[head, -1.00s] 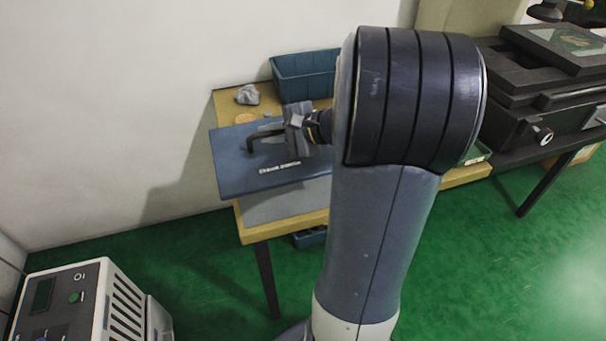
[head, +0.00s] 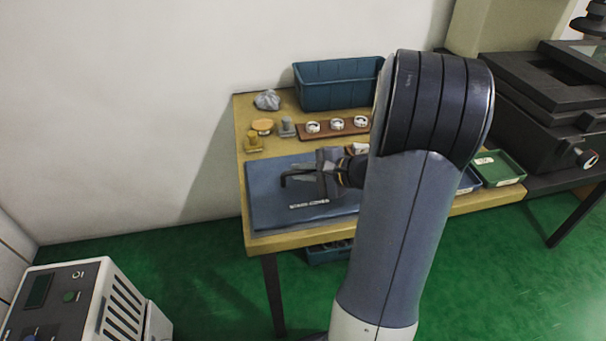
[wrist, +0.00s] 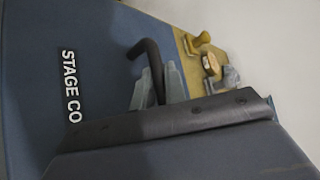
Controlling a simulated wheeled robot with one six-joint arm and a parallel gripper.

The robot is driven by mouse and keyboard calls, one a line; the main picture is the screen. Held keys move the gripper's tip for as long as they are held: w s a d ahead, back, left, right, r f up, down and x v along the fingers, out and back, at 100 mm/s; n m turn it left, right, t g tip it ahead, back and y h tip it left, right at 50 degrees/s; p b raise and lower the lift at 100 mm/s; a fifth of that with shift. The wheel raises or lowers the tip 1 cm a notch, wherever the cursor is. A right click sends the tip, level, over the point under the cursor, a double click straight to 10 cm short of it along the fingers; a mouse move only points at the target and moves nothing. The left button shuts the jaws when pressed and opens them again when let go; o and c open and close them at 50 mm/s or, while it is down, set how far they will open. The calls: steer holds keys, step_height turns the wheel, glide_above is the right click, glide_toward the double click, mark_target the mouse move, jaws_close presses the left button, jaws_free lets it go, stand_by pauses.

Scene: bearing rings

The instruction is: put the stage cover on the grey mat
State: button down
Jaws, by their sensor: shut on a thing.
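The stage cover (head: 275,205) is a flat blue plate with a white label and a black bent handle (head: 292,177). It lies low over the front left of the yellow table, seemingly flat and lined up with the table's edges. The cover also fills the left of the wrist view (wrist: 30,90). My gripper (head: 316,178) is shut on the handle; in the wrist view its grey fingers (wrist: 159,90) stand on both sides of it. The grey mat is hidden beneath the cover. I cannot tell whether the plate touches it.
Behind the cover are brass pieces (head: 253,142), a grey rag (head: 268,100), a brown strip (head: 349,129) with three rings, and a blue bin (head: 340,88). A green tray (head: 500,170) stands at right, near a dark machine (head: 535,110). My arm hides the table's middle.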

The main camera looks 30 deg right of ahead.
steer(key=shift+f, duration=0.2)
steer(key=c, duration=1.5)
jaws_free()
steer(key=shift+o, duration=0.2)
steer(key=shift+r, duration=0.1)
steer(key=shift+s+d+r, duration=0.1)
steer(key=shift+s+r, duration=0.05)
steer(key=shift+s, duration=0.05)
steer(key=p+v, duration=0.2)
steer(key=v, duration=0.9)
steer(key=shift+s+d, duration=0.15)
steer(key=shift+s, duration=0.05)
